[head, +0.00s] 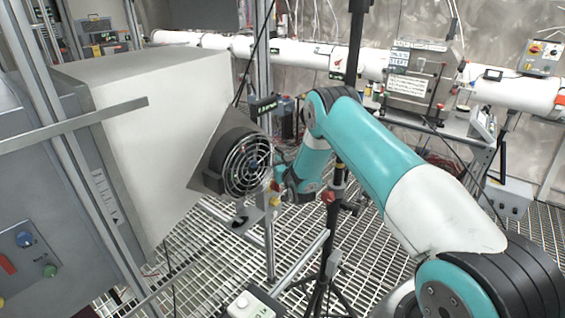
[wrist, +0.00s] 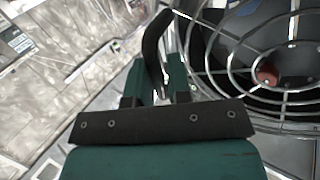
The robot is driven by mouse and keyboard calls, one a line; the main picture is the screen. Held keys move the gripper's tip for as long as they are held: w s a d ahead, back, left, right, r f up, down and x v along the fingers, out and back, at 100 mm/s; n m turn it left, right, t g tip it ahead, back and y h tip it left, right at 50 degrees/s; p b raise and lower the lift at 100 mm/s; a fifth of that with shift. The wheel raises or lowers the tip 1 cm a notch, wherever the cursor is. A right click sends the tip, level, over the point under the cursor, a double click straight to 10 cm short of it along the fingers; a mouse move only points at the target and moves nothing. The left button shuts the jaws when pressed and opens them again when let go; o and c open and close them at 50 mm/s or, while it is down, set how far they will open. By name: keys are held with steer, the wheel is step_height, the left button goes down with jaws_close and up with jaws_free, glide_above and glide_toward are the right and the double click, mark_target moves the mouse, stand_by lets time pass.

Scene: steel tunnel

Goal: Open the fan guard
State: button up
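The fan guard (head: 248,165) is a round grille of metal rings and spokes on the front of a dark fan housing (head: 212,160). It appears closed over the fan. In the wrist view the guard (wrist: 265,75) fills the upper right, with dark fan parts behind its wires. My gripper (head: 276,178) is at the guard's right edge in the head view. In the wrist view my gripper (wrist: 160,60) shows a dark curved finger beside the guard's rim, close to a thin metal piece. I cannot tell whether it touches or grips anything.
A large pale box (head: 160,120) stands left of the fan, behind a grey metal frame. A black stand (head: 328,215) rises close by my arm. A white pipe (head: 300,55) runs along the back wall. The floor is metal grating (head: 215,270).

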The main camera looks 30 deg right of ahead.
steer(key=shift+d, duration=0.1)
steer(key=shift+r, duration=0.15)
steer(key=shift+r, duration=0.35)
step_height(320, 180, up, 19)
steer(key=b, duration=0.5)
